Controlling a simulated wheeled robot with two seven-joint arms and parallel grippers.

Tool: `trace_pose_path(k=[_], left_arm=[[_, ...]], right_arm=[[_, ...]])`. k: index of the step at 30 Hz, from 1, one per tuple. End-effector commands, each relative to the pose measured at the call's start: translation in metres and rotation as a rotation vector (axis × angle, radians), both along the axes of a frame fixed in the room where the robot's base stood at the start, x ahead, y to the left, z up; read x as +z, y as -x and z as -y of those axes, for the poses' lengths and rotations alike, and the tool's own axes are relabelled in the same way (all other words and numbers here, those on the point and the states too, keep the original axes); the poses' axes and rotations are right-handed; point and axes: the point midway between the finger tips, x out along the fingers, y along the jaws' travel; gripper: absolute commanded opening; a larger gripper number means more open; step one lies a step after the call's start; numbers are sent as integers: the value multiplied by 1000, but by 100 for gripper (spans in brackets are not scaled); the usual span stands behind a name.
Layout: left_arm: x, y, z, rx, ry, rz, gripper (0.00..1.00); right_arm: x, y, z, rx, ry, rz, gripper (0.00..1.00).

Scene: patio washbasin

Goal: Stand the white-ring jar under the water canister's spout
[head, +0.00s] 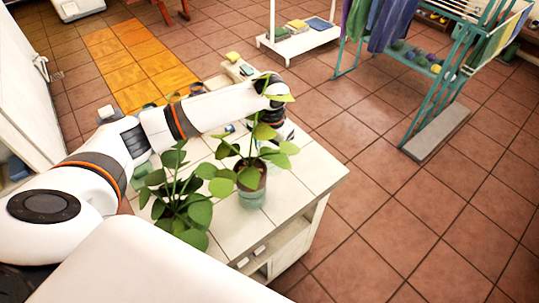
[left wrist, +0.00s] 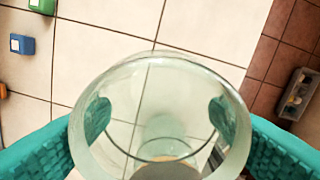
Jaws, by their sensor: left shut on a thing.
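My left arm reaches across the tiled counter (head: 310,172) in the head view, and its gripper (head: 281,130) is partly hidden behind plant leaves. In the left wrist view the teal fingers of my left gripper (left wrist: 160,118) are shut on a clear glass jar (left wrist: 165,65). I look down into its wide round mouth. I cannot tell whether the jar bears a white ring, or whether its base touches the tiles. I cannot make out the water canister or its spout in either view. My right gripper is not in view.
Two leafy plants, one on the left (head: 180,205) and one in a glass jar (head: 251,190), stand on the near counter. A blue block (left wrist: 22,44) and a green item (left wrist: 42,5) lie on the tiles. A drying rack (head: 440,80) stands on the floor beyond.

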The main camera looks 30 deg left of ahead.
Motion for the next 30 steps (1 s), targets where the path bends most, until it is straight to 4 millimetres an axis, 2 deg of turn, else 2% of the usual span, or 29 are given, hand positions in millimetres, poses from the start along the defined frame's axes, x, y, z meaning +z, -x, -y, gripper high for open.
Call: trace_pose_path(k=[12,23,24,28,30], left_arm=[[-45,0,0,0,1,0,47],[-49,0,0,0,1,0,47],[-50,0,0,0,1,1,72],[-50,0,0,0,1,1,92],[-50,0,0,0,1,1,92]], right_arm=[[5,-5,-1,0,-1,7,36],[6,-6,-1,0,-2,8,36],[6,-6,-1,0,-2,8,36],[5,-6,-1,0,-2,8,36],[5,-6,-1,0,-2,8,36]])
